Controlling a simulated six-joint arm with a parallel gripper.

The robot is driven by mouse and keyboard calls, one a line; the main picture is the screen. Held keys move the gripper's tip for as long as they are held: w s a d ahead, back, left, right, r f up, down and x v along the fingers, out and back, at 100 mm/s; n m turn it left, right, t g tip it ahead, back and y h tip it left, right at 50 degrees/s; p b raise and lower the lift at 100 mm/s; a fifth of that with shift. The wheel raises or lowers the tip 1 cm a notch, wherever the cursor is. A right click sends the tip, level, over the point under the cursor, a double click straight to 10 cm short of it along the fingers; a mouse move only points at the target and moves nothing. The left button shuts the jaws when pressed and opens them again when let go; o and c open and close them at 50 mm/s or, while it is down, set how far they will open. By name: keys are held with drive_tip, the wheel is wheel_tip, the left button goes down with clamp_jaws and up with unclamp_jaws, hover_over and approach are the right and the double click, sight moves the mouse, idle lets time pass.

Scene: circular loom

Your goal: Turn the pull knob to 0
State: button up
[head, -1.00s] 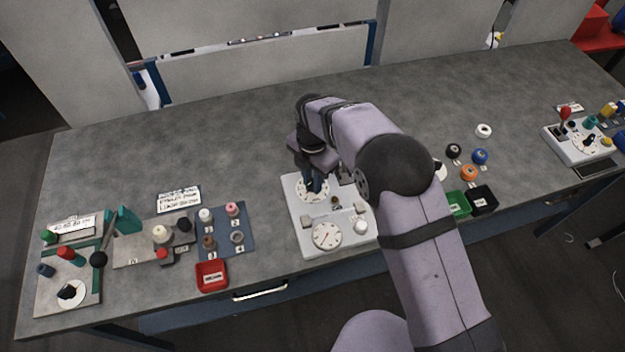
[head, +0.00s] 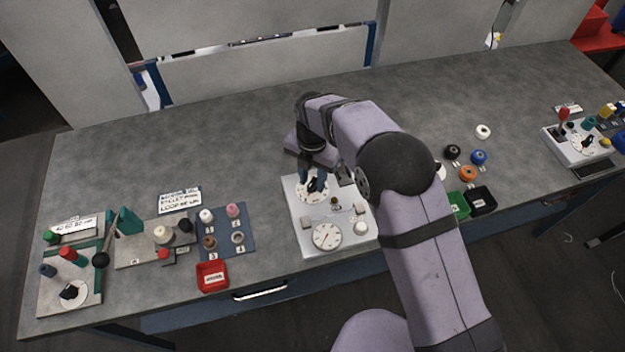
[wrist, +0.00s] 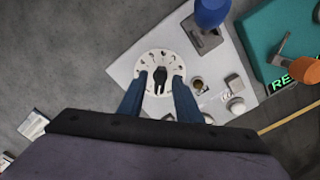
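A white panel (head: 297,215) stands on the bench below my arm. Its far round white dial (wrist: 147,72) carries a black knob (wrist: 160,80), which also shows in the head view (head: 315,186). The dial's marks are too small to read, so I cannot tell the knob's setting. My gripper (wrist: 159,90) is over this dial with its two blue fingers apart, one on each side of the knob. Clear gaps show between knob and fingers, and nothing is held. I cannot tell which control is labelled as the pull knob.
A second white dial (head: 327,236) and a round white button (head: 361,228) are on the panel's near part. A blue-topped lever (wrist: 210,12) rises beside the far dial. A teal unit with an orange handle (wrist: 303,70) lies to the right. A red bin (head: 212,276) stands left of the panel.

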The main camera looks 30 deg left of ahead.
sight(313, 182)
wheel_tip(313, 182, up, 6)
drive_tip(key=p, duration=0.3)
drive_tip(key=shift+f, duration=0.1)
